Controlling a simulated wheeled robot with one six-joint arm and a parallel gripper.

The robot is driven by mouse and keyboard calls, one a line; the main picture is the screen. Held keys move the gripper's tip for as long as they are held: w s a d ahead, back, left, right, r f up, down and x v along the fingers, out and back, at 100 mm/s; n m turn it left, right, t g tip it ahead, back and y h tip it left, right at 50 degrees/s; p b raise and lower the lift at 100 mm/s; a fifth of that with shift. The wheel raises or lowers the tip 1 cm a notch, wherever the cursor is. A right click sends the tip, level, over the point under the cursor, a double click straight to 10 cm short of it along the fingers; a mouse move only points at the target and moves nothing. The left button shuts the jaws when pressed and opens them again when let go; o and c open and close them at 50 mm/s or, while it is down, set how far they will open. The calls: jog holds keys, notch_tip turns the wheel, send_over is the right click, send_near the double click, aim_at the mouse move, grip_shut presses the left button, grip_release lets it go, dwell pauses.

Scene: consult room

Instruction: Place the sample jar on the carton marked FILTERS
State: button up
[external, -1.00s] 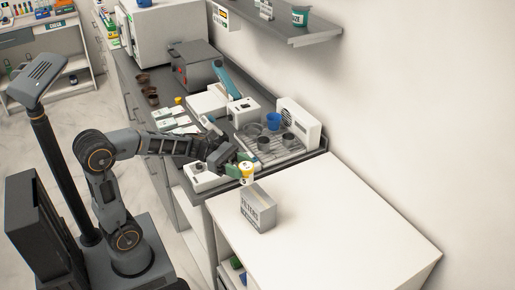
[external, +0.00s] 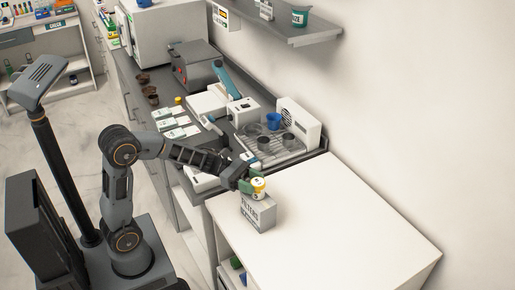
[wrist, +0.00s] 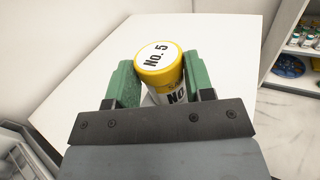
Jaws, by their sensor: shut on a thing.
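The sample jar (external: 258,187) is small and white with a yellow lid. In the wrist view the jar (wrist: 158,67) has a white lid label reading "No. 5" and sits between the green fingers of my gripper (wrist: 160,84). My gripper (external: 247,181) is shut on it. In the external view the jar is right over the top of the carton marked FILTERS (external: 260,215), a grey-white box on the white counter. I cannot tell whether the jar touches the carton top. The carton is not clearly visible in the wrist view.
The white counter (external: 330,225) is clear to the right of the carton. Behind it, a grey bench carries a rack tray (external: 292,152) with cups, a blue cup (external: 273,120) and white devices. A wall shelf (external: 290,32) hangs above.

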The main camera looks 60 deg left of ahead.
jog(key=shift+f, duration=0.1)
jog(key=o, duration=0.4)
jog(key=shift+f, duration=0.1)
jog(key=o, duration=0.5)
